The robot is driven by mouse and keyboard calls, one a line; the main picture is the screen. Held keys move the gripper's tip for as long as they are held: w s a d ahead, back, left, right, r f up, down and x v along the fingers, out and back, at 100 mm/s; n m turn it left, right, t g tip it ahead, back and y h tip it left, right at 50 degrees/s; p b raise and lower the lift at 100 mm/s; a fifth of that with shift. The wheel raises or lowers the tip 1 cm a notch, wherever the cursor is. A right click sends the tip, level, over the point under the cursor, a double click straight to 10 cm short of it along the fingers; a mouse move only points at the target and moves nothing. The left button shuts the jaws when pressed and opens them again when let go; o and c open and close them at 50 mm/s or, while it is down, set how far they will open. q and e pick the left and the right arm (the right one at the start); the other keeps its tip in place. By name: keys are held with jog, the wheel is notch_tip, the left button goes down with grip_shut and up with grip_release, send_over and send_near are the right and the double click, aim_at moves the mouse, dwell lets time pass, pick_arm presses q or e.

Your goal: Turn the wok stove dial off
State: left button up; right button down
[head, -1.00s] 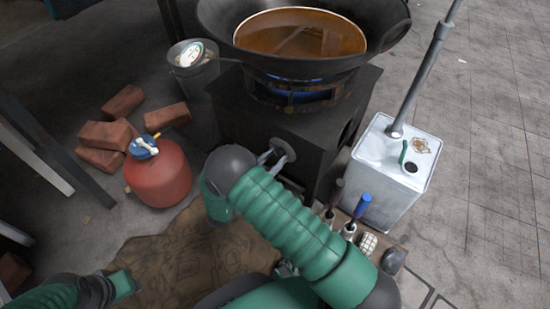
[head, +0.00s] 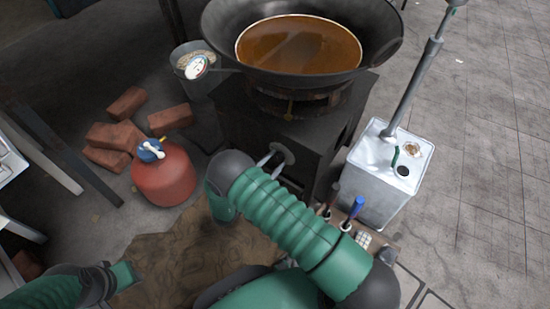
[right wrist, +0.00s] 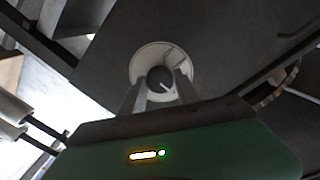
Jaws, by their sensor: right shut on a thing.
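The stove (head: 262,125) is a dark box under a large black wok (head: 385,45) of brown liquid. Its round dial (head: 287,152) is on the front face. My right gripper (head: 277,157) is at the dial, its light fingers partly hidden by my wrist. In the right wrist view the dial shows as a pale disc with a dark knob (right wrist: 159,79), and my right gripper (right wrist: 160,84) is shut on that knob, one finger on each side. No flame shows under the wok.
A red gas bottle (head: 163,176) with a blue top and several bricks (head: 128,103) lie left of the stove. A metal bucket (head: 200,85) stands behind them. A square metal can (head: 375,185) stands close on the right. Paving farther right is clear.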

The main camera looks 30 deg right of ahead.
jog(key=shift+s+m, duration=0.15)
jog(key=shift+m, duration=0.35)
jog(key=c, duration=0.9)
grip_release()
